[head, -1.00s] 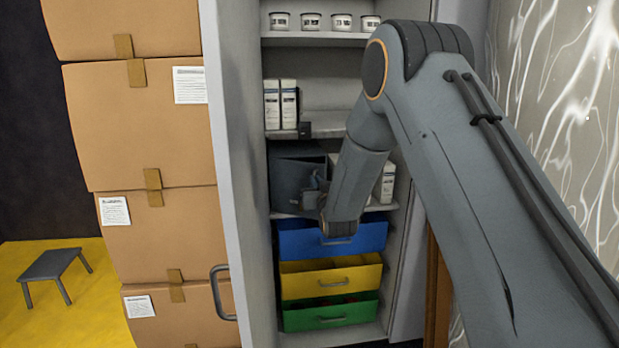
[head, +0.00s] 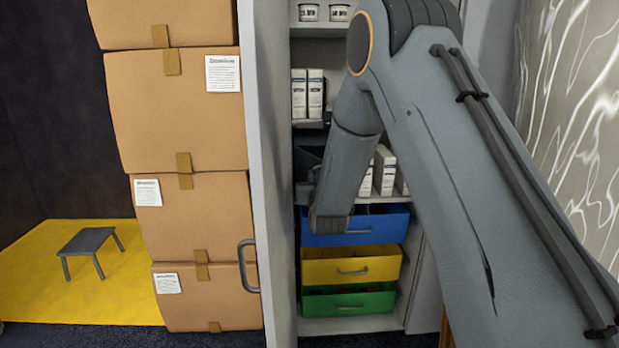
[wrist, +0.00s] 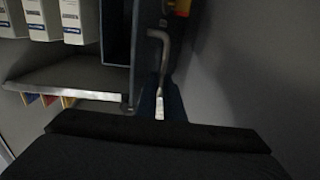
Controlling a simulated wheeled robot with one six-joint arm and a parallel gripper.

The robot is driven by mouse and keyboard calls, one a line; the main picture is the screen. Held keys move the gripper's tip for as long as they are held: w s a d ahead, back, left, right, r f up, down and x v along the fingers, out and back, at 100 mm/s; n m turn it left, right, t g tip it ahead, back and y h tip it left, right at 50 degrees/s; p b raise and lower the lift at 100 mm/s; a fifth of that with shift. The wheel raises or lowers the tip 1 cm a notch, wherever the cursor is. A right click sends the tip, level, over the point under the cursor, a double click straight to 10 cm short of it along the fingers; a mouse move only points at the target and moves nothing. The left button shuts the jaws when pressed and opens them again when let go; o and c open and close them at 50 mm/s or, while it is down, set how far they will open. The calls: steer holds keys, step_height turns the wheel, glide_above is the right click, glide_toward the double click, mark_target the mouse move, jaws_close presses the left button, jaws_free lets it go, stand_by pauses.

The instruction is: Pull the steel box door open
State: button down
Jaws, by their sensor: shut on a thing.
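The steel box (head: 307,158) is a dark grey box on the cabinet shelf above the blue drawer. In the head view my arm covers most of it. My gripper (head: 304,190) is small and dark at the arm's end, in front of the box. In the wrist view the box door (wrist: 116,40) shows as a dark panel beside white cartons, with a bent grey handle (wrist: 163,62) at its right. The dark gripper body fills the bottom of that view. My gripper is shut on the handle; its fingertips are not clearly visible. The door's exact opening angle cannot be told.
The tall cabinet door (head: 268,170) stands open at left, beside stacked cardboard boxes (head: 180,110). White cartons (head: 384,170) stand right of the steel box. Blue (head: 385,228), yellow (head: 350,268) and green (head: 350,302) drawers are below. A small stool (head: 90,243) stands at far left.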

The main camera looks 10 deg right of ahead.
steer(key=shift+w+a+r, duration=0.1)
steer(key=shift+r, duration=0.15)
steer(key=c, duration=2)
jaws_free()
steer(key=shift+o, duration=0.5)
steer(key=shift+f, duration=0.15)
steer(key=s, duration=0.8)
steer(key=shift+b, duration=0.4)
